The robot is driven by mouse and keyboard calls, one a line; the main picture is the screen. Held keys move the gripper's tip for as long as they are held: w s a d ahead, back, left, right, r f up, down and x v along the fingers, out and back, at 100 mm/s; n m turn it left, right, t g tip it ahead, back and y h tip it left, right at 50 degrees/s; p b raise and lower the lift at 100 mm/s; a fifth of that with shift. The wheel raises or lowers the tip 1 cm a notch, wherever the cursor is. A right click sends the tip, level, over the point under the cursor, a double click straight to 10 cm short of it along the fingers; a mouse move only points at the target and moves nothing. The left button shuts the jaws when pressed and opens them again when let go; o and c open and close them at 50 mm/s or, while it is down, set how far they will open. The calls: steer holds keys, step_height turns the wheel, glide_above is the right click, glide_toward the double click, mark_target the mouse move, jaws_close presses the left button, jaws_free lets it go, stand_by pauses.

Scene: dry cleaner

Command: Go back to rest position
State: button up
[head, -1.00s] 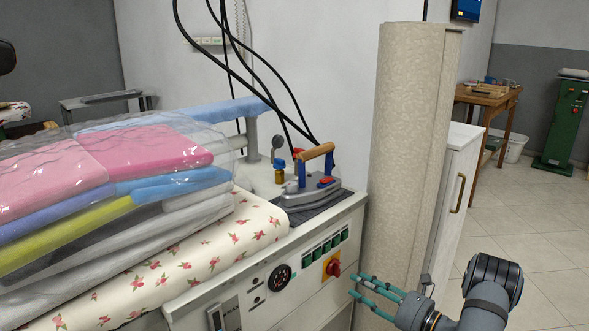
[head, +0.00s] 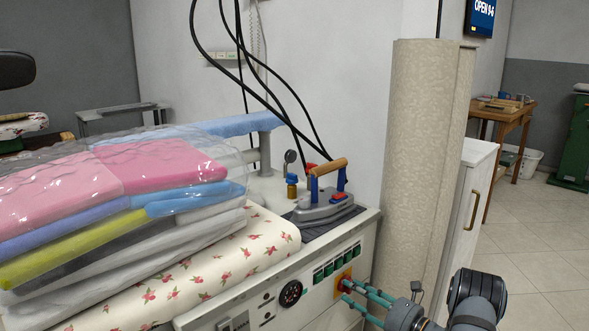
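My gripper (head: 356,298) shows at the lower right in the head view, with teal fingers pointing left in front of the ironing station's front panel. Its two fingers are apart and nothing shows between them. Part of my dark arm is behind it at the bottom edge. The gripper is close to the red knob on the panel in the picture; I cannot tell whether they touch.
The ironing station (head: 340,257) carries an iron (head: 325,205) and a floral pad (head: 200,270) under wrapped folded laundry (head: 120,195). A beige roll (head: 415,160) stands right of it, beside a white cabinet (head: 468,200).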

steer(key=v, duration=1.1)
steer(key=w+a+m+p, duration=0.3)
steer(key=w+a+m, duration=0.4)
steer(key=m, duration=0.5)
steer(key=shift+w+a+r+p, duration=0.25)
steer(key=shift+w+a+p, duration=0.1)
steer(key=shift+w, duration=0.3)
steer(key=shift+d, duration=0.1)
